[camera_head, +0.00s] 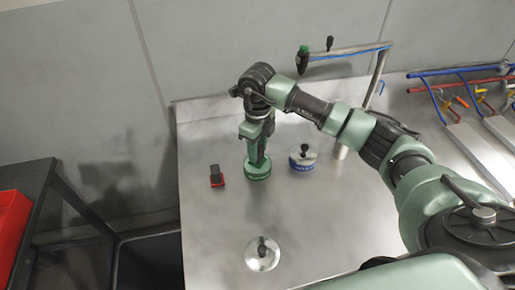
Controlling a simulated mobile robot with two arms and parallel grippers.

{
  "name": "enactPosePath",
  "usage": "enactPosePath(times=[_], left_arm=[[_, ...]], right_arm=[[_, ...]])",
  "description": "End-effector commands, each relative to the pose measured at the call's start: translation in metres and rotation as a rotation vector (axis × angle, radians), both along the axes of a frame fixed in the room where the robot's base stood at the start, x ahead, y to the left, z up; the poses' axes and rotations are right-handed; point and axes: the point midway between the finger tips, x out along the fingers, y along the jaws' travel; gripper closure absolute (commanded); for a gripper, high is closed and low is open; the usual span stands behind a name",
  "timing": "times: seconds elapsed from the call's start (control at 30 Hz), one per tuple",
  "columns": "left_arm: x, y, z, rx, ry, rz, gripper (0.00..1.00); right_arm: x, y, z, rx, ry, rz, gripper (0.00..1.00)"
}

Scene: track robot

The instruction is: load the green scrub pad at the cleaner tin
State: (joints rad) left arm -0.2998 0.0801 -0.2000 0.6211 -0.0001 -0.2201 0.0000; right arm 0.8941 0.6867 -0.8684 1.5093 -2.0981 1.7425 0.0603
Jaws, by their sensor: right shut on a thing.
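The green scrub pad (257,172) is a round green disc low over the steel counter, near the middle of the view. My right gripper (256,155) points down from above and is shut on it. I cannot tell whether the pad touches the counter. The cleaner tin (303,162) looks like the short round tin with a blue side, a pale top and a black knob, just right of the pad and apart from it. My left gripper is not in view.
A small red and black item (216,178) lies left of the pad. A round metal disc with a dark knob (262,256) lies nearer me. A pipe with a green end (340,52) is behind. Coloured racks (462,85) stand right. The counter's (212,225) front left is clear.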

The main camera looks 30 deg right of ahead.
Motion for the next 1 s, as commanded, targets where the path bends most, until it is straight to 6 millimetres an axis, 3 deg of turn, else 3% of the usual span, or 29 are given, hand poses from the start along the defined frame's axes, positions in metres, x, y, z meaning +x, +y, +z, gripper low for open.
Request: enactPosePath(times=[1.0], left_arm=[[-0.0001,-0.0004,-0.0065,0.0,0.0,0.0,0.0]], right_arm=[[0.0001,-0.0002,-0.0071,0.0,0.0,-0.001,0.97]])
